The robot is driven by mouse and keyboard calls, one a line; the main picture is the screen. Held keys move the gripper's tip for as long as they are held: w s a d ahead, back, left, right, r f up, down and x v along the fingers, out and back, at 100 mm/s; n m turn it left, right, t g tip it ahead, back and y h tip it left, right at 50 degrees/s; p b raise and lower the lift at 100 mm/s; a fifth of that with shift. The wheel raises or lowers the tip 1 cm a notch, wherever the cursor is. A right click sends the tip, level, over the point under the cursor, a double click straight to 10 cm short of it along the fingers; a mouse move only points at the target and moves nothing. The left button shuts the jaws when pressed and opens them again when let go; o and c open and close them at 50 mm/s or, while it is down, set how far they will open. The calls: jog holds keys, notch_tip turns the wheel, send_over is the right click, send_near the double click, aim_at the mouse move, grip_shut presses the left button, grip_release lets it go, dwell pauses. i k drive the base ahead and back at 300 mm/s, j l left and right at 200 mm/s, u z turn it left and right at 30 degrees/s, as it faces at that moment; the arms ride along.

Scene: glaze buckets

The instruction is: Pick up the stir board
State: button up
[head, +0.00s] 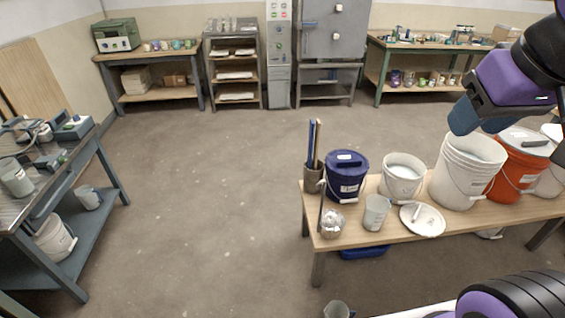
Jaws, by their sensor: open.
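My gripper (480,120) hangs at the upper right, above and behind the white buckets on the right bench. It is open, and nothing shows between its fingers. Several long, narrow blue and tan pieces (314,142) stand upright in a dark holder (313,177) at the bench's left end. One of these may be the stir board, but I cannot tell which. They are well to the left of my gripper and apart from it. Their lower ends are hidden in the holder.
The wooden bench (398,233) also bears a blue lidded bucket (346,178), a white bucket (402,180), a tall white bucket (466,172), an orange bucket (517,165), a grey cup (376,213), a metal pot (331,226) and a white lid (430,226). Open floor lies left.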

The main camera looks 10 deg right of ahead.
aim_at(309, 161)
jog(key=i+j, duration=0.1)
jog(key=j, duration=0.35)
jog(key=i+j, duration=0.1)
jog(key=j, duration=0.85)
jog(key=i+j+z, duration=0.1)
jog(key=j, duration=0.4)
jog(key=i+j, duration=0.2)
jog(key=i, duration=0.2)
jog(key=i+j, duration=0.2)
jog(key=i, duration=0.15)
jog(key=i+j+z, duration=0.1)
jog(key=i, duration=0.3)
jog(key=i+l, duration=0.15)
jog(key=i, duration=0.2)
jog(key=i+l, duration=0.1)
jog(key=i, duration=0.2)
